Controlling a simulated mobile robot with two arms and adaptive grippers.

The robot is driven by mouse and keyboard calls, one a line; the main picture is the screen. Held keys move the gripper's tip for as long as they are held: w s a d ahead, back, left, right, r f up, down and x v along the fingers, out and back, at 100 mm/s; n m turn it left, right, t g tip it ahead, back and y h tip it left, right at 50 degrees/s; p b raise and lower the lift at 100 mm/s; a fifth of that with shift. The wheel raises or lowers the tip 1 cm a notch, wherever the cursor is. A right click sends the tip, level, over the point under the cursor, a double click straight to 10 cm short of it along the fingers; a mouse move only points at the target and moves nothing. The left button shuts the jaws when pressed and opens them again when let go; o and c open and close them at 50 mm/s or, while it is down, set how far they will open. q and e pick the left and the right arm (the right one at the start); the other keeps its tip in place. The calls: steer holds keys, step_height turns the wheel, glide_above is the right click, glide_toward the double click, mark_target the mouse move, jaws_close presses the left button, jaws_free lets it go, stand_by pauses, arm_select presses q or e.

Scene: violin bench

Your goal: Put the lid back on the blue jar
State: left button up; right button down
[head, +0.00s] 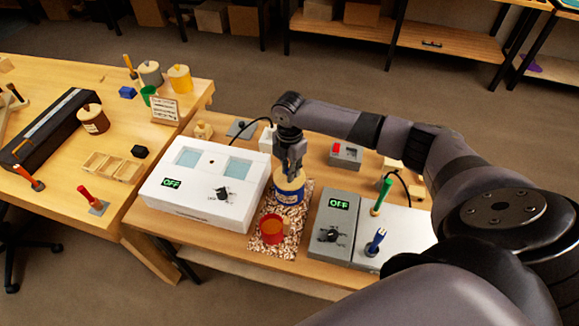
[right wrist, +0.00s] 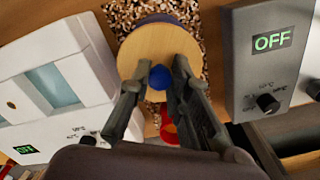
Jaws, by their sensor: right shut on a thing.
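The blue jar (head: 289,196), with a pale label, stands on a speckled mat (head: 260,245) between two machines. Its round wooden lid (head: 286,180) is at the jar's mouth, under my right gripper (head: 290,172). In the right wrist view the lid (right wrist: 186,45) has a blue knob (right wrist: 160,77), and my right gripper (right wrist: 157,84) is shut on that knob from above. A blue edge of the jar (right wrist: 155,19) shows past the lid. I cannot tell whether the lid is seated or just above the rim. My left gripper is out of view.
A red mug (head: 271,230) stands on the mat in front of the jar. A white machine (head: 203,187) is close on the left and a grey one (head: 333,222) on the right, both reading OFF. A brown lidded jar (head: 93,120) stands on the left bench.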

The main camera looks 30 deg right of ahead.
steer(key=shift+p, duration=0.3)
stand_by(0.5)
stand_by(0.4)
steer(key=c, duration=1.4)
jaws_free()
steer(key=shift+o, duration=0.4)
steer(key=o, duration=0.4)
steer(key=shift+r+p, duration=3.45)
steer(key=shift+p, duration=0.15)
